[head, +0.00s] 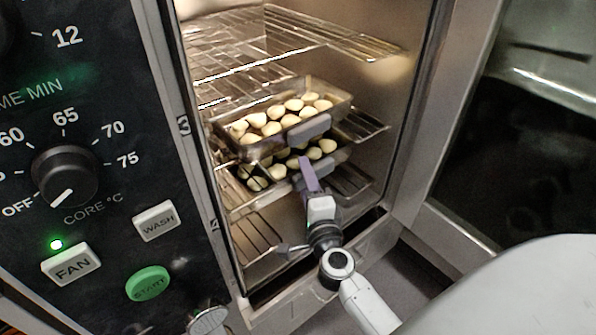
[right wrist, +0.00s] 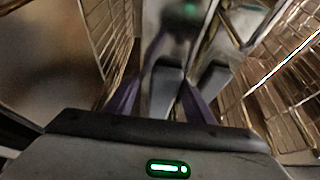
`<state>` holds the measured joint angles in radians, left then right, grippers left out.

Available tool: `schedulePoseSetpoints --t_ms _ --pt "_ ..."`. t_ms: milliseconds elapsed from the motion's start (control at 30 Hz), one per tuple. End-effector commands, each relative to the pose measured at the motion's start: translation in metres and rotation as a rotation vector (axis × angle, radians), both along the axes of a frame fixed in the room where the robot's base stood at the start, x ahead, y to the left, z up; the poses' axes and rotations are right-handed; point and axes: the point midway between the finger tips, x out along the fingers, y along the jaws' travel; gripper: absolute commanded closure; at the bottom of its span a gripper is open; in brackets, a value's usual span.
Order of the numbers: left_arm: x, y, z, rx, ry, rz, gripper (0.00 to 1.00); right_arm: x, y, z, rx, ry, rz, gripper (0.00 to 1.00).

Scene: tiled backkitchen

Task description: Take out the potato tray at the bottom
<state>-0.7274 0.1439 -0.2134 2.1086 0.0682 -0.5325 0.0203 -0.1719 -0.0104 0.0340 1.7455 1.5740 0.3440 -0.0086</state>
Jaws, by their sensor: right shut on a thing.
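Inside the open oven, two metal trays of pale potatoes sit one above the other. The upper tray (head: 225,133) has a grey handle (head: 308,130) on its front. The bottom potato tray (head: 240,204) sits just below it, partly hidden by the upper tray and my right gripper. My right gripper (head: 308,168), with purple fingers, reaches in from the lower right and is shut at the front of the bottom tray, on its grey handle. In the right wrist view, the purple fingers (right wrist: 158,85) flank a grey handle piece (right wrist: 167,88). My left gripper is not seen.
Wire racks (head: 335,38) are above the trays, and a lower rack (head: 250,235) is beneath. The control panel (head: 110,130) borders the opening on the left. The oven's right wall (head: 385,95) is close to the trays. A dark glass door (head: 530,140) stands at the right.

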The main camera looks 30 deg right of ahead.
Motion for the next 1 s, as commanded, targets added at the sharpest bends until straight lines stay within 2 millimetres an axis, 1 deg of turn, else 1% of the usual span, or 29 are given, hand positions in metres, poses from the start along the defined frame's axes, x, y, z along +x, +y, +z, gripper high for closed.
schedulePoseSetpoints --t_ms 33,400,1000 --pt "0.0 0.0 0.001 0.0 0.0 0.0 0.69 -0.005 -0.001 0.004 -0.003 -0.007 0.0 0.99" --pt "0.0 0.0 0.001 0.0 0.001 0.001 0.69 -0.046 -0.004 0.004 -0.003 -0.005 -0.001 0.99" --pt "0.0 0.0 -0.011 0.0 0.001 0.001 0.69 -0.111 -0.009 0.002 -0.004 -0.006 -0.001 0.99"
